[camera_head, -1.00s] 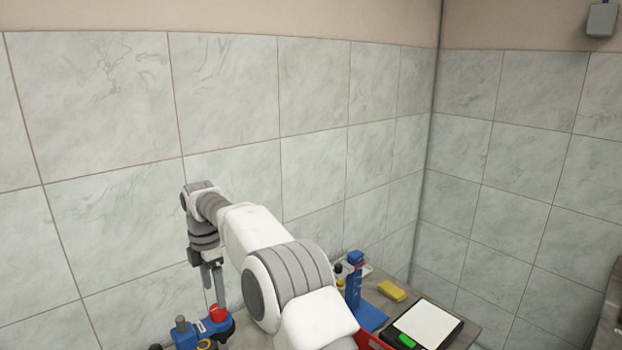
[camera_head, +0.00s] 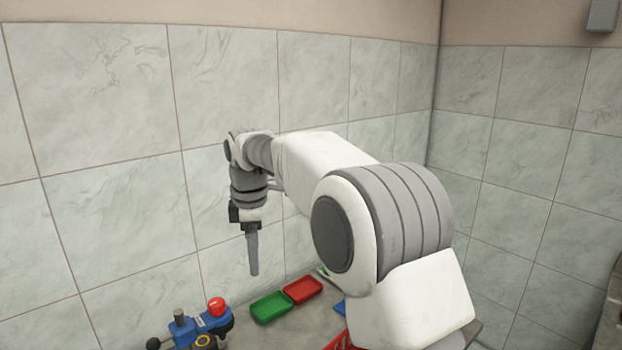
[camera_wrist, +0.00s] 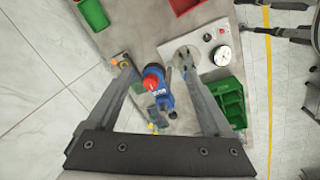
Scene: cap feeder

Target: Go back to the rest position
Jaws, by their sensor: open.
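My gripper (camera_head: 253,262) hangs pointing down in the head view, above the table and apart from everything on it. In the wrist view its two fingers (camera_wrist: 156,63) are spread wide with nothing held between them. A blue device with a red cap (camera_head: 205,324) stands at the lower left of the head view. In the wrist view the blue device (camera_wrist: 161,97) shows well below the fingers, in the gap between them.
A green tray (camera_head: 270,308) and a red tray (camera_head: 302,290) lie side by side on the table. The wrist view also shows a green crate (camera_wrist: 229,100) and a white plate with a dial (camera_wrist: 204,38). A tiled wall (camera_head: 95,210) stands behind.

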